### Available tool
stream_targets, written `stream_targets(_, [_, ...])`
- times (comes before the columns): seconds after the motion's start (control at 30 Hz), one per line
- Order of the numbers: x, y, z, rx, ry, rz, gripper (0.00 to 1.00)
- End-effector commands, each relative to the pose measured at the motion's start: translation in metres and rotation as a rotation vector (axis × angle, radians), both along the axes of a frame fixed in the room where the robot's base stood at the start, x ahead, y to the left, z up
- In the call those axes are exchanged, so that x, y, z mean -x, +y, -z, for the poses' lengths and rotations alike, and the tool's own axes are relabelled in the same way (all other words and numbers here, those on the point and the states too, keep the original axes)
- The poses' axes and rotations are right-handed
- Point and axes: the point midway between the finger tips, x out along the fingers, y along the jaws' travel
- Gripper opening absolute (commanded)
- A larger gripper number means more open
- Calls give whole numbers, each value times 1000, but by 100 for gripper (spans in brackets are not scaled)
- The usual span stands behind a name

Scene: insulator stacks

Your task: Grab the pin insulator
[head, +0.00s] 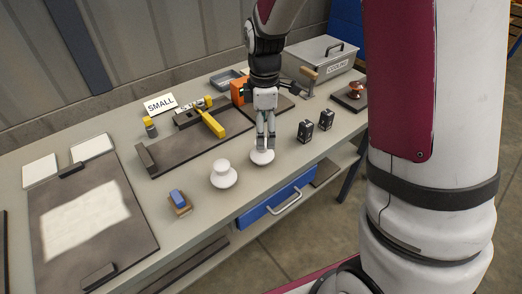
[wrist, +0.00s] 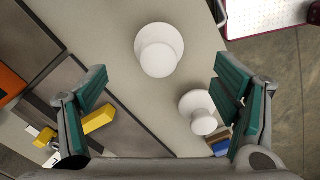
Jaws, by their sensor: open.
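Two white insulators stand on the bench. One white insulator (head: 262,157) is right below my gripper (head: 265,145), which partly hides it in the head view. It also shows in the wrist view (wrist: 158,50), a round cap above a wider disc, ahead of the fingertips. The other white insulator (head: 222,176) stands to the left; in the wrist view (wrist: 198,110) it lies nearer the right finger. A brown insulator (head: 354,90) stands on a dark pad at the back right. I cannot tell which is the pin insulator. My gripper (wrist: 162,100) is open, with nothing between its fingers.
Two small black blocks (head: 305,131) stand to the right of my gripper. A yellow-handled tool (head: 210,122) lies on a dark board behind it. A blue and tan block (head: 179,201) is at the left front. A grey cooling box (head: 322,58) stands at the back.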

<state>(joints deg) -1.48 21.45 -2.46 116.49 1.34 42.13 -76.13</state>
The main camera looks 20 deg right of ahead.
Motion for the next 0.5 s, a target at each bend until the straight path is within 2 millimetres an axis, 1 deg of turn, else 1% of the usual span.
stream_targets(0.03, [1,0,9,0,4,0,82])
stream_targets(0.1, [0,0,19,0,3,0,82])
stream_targets(0.37, [0,1,36,0,2,1,82])
stream_targets(0.5, [-1,3,56,1,4,0,82])
